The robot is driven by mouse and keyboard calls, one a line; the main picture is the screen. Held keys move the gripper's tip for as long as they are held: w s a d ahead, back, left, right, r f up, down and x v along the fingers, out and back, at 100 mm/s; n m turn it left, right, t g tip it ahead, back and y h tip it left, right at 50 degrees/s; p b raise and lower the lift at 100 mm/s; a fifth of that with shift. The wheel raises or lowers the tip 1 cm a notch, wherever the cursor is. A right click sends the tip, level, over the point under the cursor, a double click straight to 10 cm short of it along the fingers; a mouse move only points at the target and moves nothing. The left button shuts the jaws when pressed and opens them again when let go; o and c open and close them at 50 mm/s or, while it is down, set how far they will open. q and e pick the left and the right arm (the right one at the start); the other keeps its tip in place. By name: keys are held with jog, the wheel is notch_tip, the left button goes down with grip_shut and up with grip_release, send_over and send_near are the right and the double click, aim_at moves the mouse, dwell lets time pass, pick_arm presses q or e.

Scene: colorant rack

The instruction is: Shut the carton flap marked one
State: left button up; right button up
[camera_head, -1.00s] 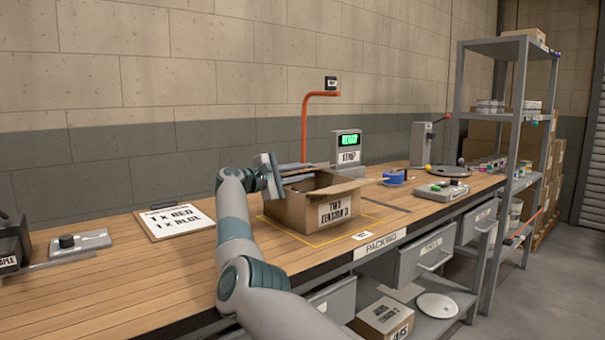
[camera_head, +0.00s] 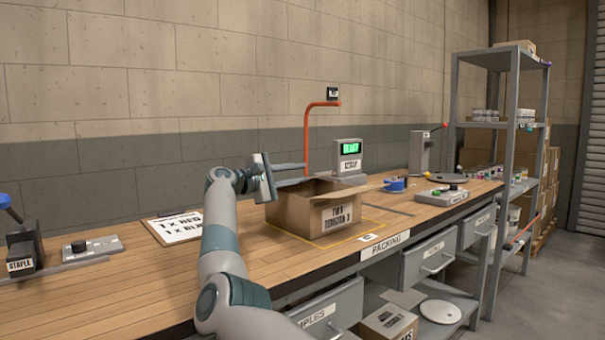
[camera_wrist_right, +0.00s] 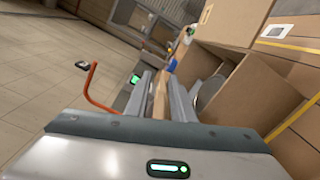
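An open brown carton (camera_head: 293,214) stands on the workbench, a printed label on its front. Its inside shows from above, and the upper edge of its right side (camera_head: 345,189) slopes outward. I cannot read a "one" mark on any flap. My right gripper (camera_head: 305,173) is at the carton's back left, its two fingers pointing right above the rim with a gap between them. In the right wrist view the fingers (camera_wrist_right: 160,80) are apart, with a narrow brown cardboard strip (camera_wrist_right: 159,98) showing between them; contact cannot be told. My left gripper is not in view.
An orange bent post (camera_head: 306,135) and a green-lit display unit (camera_head: 348,157) stand behind the carton. A clipboard (camera_head: 176,227) and a stapler (camera_head: 22,252) lie to the left. A blue item (camera_head: 396,184) is to the right. A yellow outline surrounds the carton.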

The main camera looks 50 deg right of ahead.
jog(key=shift+w+a+f, duration=0.25)
jog(key=shift+w+f, duration=0.05)
jog(key=shift+f, duration=0.25)
jog(key=shift+w+a+f, duration=0.25)
jog(key=shift+f, duration=0.3)
jog(key=shift+c, duration=0.6)
jog(key=shift+r, duration=0.1)
grip_shut()
jog(key=shift+n, duration=0.3)
jog(key=r+p, duration=0.1)
jog(key=w+r+p, duration=0.1)
jog(key=r+p, duration=0.1)
jog(key=w+a+r+p, duration=0.1)
jog(key=p, duration=0.1)
jog(key=shift+r, duration=0.35)
jog(key=shift+s+d, duration=0.15)
jog(key=shift+d, duration=0.15)
jog(key=shift+s, duration=0.15)
